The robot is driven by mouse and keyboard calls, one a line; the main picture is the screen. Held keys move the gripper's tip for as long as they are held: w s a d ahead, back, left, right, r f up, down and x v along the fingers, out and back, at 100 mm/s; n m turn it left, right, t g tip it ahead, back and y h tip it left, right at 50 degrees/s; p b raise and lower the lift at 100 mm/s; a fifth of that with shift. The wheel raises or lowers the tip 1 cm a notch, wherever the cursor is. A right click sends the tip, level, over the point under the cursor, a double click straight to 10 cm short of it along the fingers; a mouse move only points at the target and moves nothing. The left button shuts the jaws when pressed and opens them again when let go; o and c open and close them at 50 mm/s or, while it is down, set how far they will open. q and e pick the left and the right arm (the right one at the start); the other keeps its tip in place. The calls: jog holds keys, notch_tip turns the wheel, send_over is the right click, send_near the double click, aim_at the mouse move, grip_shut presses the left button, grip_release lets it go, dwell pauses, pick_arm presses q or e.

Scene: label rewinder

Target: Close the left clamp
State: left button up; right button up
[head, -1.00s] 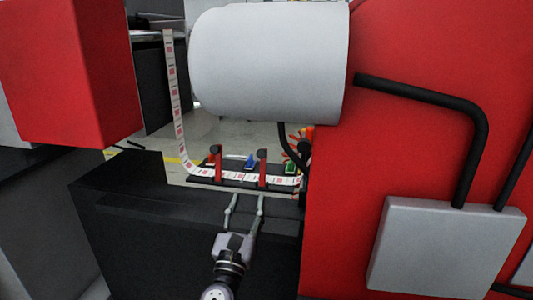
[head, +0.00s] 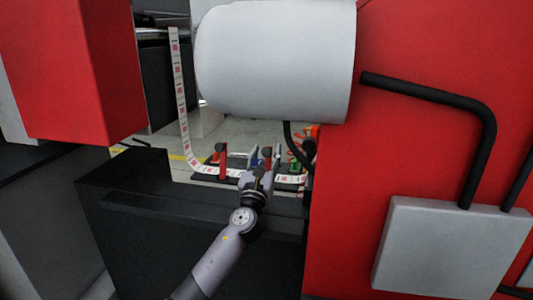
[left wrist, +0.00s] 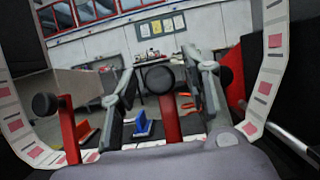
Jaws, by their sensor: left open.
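The left clamp (head: 222,163), a red upright lever with a black knob, stands over the label strip on the black base; it also shows at the left of the left wrist view (left wrist: 69,130). A second red clamp (left wrist: 170,118) with a black knob stands to its right. My left gripper (head: 266,154) is open. Its two fingers (left wrist: 165,78) are on either side of this right clamp in the left wrist view, apart from the left clamp. Whether they touch the right clamp I cannot tell. My right gripper is in neither view.
The label strip (head: 182,105) hangs down and runs under the clamps. A blue piece (left wrist: 143,125) stands between the clamps. A large white roll (head: 270,60) overhangs from above. The red machine body (head: 430,50) bounds the right side.

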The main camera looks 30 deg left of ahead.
pick_arm(q)
jog(key=shift+w+a+r, duration=0.1)
jog(key=shift+w+r, duration=0.1)
jog(key=shift+w, duration=0.2)
jog(key=shift+c, duration=0.2)
grip_shut()
dwell(0.5)
